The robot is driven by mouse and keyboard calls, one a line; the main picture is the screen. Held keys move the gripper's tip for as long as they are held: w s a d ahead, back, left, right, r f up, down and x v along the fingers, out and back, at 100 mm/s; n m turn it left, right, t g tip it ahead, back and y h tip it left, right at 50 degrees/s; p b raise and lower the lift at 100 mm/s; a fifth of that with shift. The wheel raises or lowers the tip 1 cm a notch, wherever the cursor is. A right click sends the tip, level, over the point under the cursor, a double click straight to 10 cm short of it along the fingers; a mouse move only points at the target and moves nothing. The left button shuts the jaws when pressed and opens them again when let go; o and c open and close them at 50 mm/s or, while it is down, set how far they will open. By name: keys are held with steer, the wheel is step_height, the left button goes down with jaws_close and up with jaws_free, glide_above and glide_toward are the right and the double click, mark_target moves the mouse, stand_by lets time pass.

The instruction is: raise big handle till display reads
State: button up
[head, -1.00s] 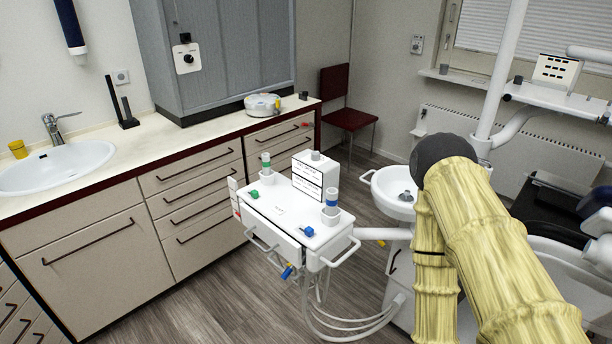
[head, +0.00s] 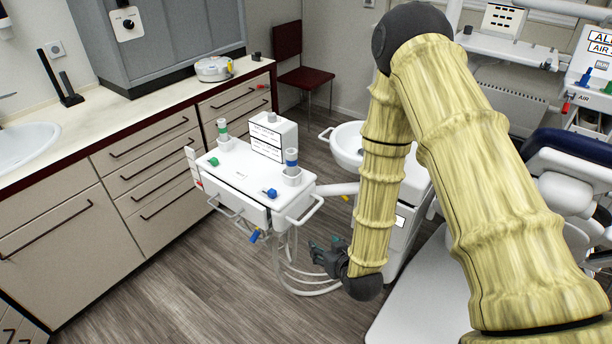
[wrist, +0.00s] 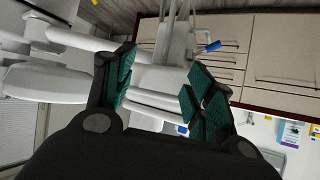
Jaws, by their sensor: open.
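My gripper (head: 325,258) is open and empty, low above the floor, in front of the white dental unit and to the right of the instrument cart (head: 255,190). In the wrist view its green-padded fingers (wrist: 160,92) are spread, with white tubes and unit parts beyond them. The cart carries white side handles (head: 306,212) and a blue lever (head: 255,236) underneath; the blue lever also shows in the wrist view (wrist: 208,47). A dark-framed white panel (head: 401,221) is on the unit's column; I cannot read it. I cannot tell which handle is the big one.
Hoses (head: 290,275) hang below the cart near my gripper. A panel with AIR labels (head: 600,45) and coloured valves stands at the far right. A drawer counter (head: 150,170) lines the left.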

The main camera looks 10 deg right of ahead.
mark_target(294, 158)
steer(key=w+a+r+n+t+y, duration=0.1)
steer(key=w+a+r+t, duration=0.15)
steer(key=w+r, duration=0.45)
steer(key=w+a+r+t+y, duration=0.15)
steer(key=w+r+t, duration=0.25)
steer(key=r, duration=0.7)
steer(key=shift+g+h, duration=0.25)
steer(key=p+x, duration=0.4)
steer(key=x, duration=0.5)
steer(key=shift+w+a+r, duration=0.1)
steer(key=shift+a+r, duration=0.05)
steer(key=shift+w+a+p, duration=0.2)
steer(key=shift+w+p, duration=0.2)
steer(key=shift+w, duration=0.25)
steer(key=c, duration=1.1)
